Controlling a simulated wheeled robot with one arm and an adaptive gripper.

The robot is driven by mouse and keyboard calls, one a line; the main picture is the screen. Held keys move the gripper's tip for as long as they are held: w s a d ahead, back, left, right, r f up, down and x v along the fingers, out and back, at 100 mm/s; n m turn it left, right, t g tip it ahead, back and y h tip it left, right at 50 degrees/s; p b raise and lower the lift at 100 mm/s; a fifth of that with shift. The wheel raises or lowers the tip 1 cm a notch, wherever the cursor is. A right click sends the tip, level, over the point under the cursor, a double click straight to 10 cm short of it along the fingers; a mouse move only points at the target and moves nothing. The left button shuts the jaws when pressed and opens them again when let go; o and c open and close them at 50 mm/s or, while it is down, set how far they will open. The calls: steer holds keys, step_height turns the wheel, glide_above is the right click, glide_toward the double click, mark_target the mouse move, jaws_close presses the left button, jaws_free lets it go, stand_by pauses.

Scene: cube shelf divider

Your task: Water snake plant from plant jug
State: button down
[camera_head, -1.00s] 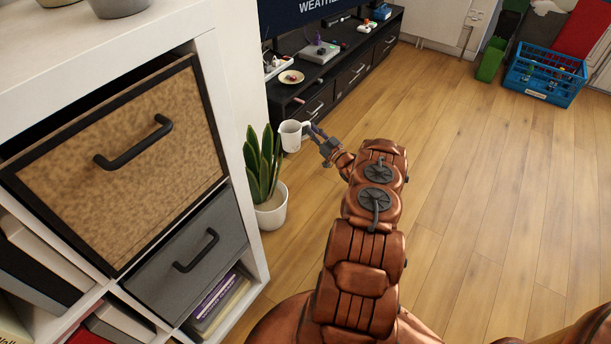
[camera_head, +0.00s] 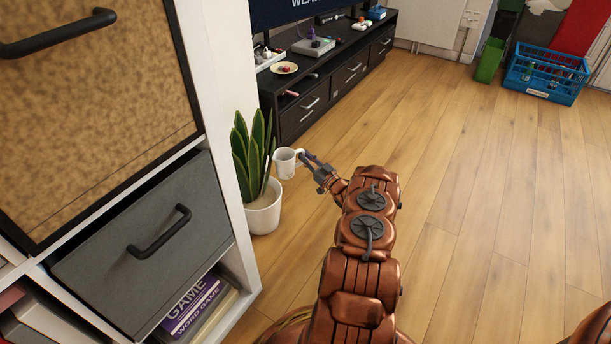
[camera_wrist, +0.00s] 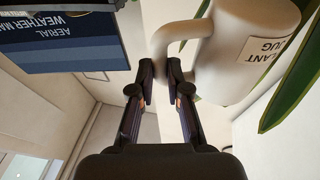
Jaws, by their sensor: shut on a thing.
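The snake plant (camera_head: 246,160) has tall dark green leaves with yellow edges and stands in a white pot (camera_head: 262,216) on the floor beside the cube shelf. The plant jug (camera_head: 285,163) is a white mug-like jug, held close to the right side of the leaves. My gripper (camera_head: 306,158) is shut on its handle. In the wrist view the jug (camera_wrist: 230,50) shows a label reading "PLANT JUG" in part, and my fingers (camera_wrist: 160,75) close on the handle. Leaves (camera_wrist: 292,90) show right of the jug. The inside of the jug is hidden.
The cube shelf (camera_head: 208,90) with a grey drawer (camera_head: 150,245) stands close on the left. A black TV stand (camera_head: 345,75) is behind the plant. A blue crate (camera_head: 546,75) is far right. The wooden floor at right is clear.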

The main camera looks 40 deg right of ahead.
mark_target(291, 162)
steer(key=shift+w+a+r+n+g+y+b, duration=0.2)
steer(key=shift+a+r+n+g+y+b, duration=0.3)
steer(key=shift+a+n, duration=1.15)
steer(key=shift+w+a+r+n+g+y+b, duration=0.25)
steer(key=shift+a+n+g+b, duration=0.4)
steer(key=shift+n, duration=1.9)
steer(key=shift+w+a+r+n+g+y+b, duration=0.3)
steer(key=shift+a+n+b, duration=0.5)
steer(key=shift+a+n, duration=0.9)
steer(key=shift+s+d+r+n, duration=0.1)
steer(key=shift+d+n, duration=0.3)
steer(key=shift+s+a+r, duration=0.15)
steer(key=shift+a, duration=0.1)
steer(key=shift+a+r+n+g+b, duration=0.25)
steer(key=shift+a+r+n+b, duration=0.15)
steer(key=shift+n, duration=0.2)
steer(key=shift+w+a+r+n+g+b, duration=0.2)
steer(key=shift+a+n+b, duration=0.35)
steer(key=shift+b, duration=0.25)
steer(key=shift+w+a+r+n+g+b, duration=0.1)
steer(key=shift+a+r+n+b, duration=0.1)
steer(key=shift+a+n+b, duration=0.45)
